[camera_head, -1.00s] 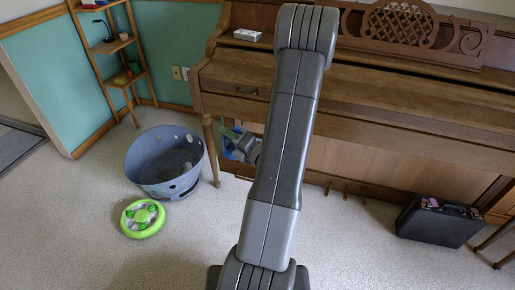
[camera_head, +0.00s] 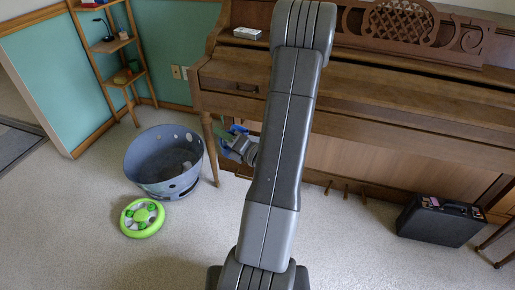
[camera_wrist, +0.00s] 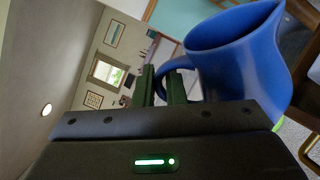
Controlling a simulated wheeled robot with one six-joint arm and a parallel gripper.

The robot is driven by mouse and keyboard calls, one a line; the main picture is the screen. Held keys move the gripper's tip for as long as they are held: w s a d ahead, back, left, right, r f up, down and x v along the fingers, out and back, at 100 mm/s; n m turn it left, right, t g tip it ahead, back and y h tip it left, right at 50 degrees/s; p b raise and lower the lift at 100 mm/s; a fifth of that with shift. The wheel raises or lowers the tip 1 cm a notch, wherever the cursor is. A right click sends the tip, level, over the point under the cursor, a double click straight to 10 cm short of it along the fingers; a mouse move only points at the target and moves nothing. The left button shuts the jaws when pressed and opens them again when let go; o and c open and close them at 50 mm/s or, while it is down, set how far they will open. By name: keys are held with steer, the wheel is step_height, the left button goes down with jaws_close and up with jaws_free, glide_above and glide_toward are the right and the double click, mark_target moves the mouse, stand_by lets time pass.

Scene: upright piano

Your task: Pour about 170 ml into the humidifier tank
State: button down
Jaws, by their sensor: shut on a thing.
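A blue jug (camera_wrist: 235,60) with a pouring lip fills the upper right of the wrist view. My gripper (camera_wrist: 172,84) is shut on the jug's handle, with its dark fingers on either side. In the head view my gripper (camera_head: 236,143) shows left of my arm, in front of the piano's left end. Only small blue parts of the jug (camera_head: 239,128) show there. The liquid inside is not visible. A grey-blue, open-topped round tub (camera_head: 162,180) with holes near its rim stands on the carpet to the left. I cannot tell whether it is the humidifier tank.
A green and white round object (camera_head: 142,217) lies on the carpet in front of the tub. The piano (camera_head: 400,110) spans the back, with a leg beside the tub. A black case (camera_head: 440,222) stands at the right. A corner shelf (camera_head: 112,45) stands at the back left.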

steer(key=s+a+f+n+b, duration=0.3)
steer(key=s+a+n+b, duration=0.1)
steer(key=n, duration=0.3)
steer(key=shift+f+g+h+b, duration=0.3)
steer(key=shift+g+b, duration=0.1)
steer(key=shift+b, duration=0.5)
